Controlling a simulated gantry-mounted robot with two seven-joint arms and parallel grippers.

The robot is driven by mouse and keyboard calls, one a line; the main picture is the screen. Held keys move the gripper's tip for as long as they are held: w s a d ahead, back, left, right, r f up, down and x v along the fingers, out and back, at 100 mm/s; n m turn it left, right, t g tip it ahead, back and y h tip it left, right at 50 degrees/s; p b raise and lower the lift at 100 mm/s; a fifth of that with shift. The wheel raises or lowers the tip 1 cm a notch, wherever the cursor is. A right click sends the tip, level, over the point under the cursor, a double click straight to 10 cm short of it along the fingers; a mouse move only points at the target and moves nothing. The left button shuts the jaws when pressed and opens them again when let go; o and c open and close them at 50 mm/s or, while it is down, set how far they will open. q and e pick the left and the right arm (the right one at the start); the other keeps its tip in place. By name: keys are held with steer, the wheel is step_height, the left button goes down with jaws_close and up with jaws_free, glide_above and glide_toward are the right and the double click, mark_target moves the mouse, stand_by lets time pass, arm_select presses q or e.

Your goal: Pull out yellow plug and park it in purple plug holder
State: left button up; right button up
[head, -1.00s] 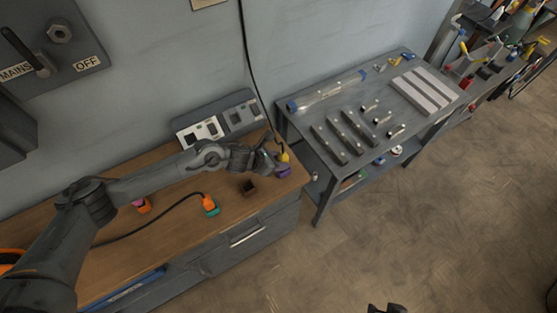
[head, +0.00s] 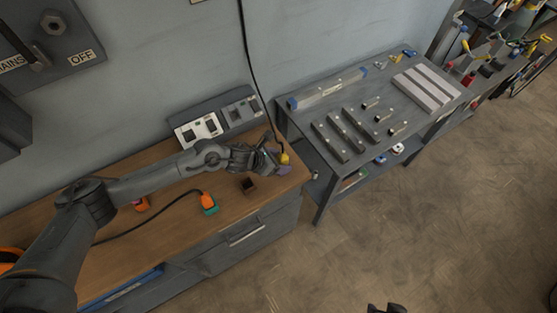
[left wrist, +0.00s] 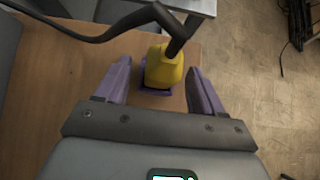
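The yellow plug (head: 285,159) is upright at the right end of the wooden bench, with its black cable rising from its top. In the left wrist view the yellow plug (left wrist: 164,68) stands in or on the purple plug holder (left wrist: 156,93); how deep it sits is hidden. My left gripper (left wrist: 160,85) is open, with its purple fingers on either side of the plug and visible gaps on both sides. In the head view the left gripper (head: 275,160) is beside the plug. A dark shape (head: 387,308) at the bottom edge looks like my right gripper's tip.
A socket panel (head: 198,130) stands against the wall behind the bench. An orange plug with a teal base (head: 209,203), a dark empty holder (head: 249,185) and another orange item (head: 141,204) are on the bench. A grey table (head: 352,128) with metal parts stands to the right.

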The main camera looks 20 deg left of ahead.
stand_by(0.3)
arm_select(q)
steer(key=v, duration=1)
steer(key=shift+s+r+p, duration=0.25)
steer(key=shift+p, duration=0.1)
steer(key=shift+a, duration=0.15)
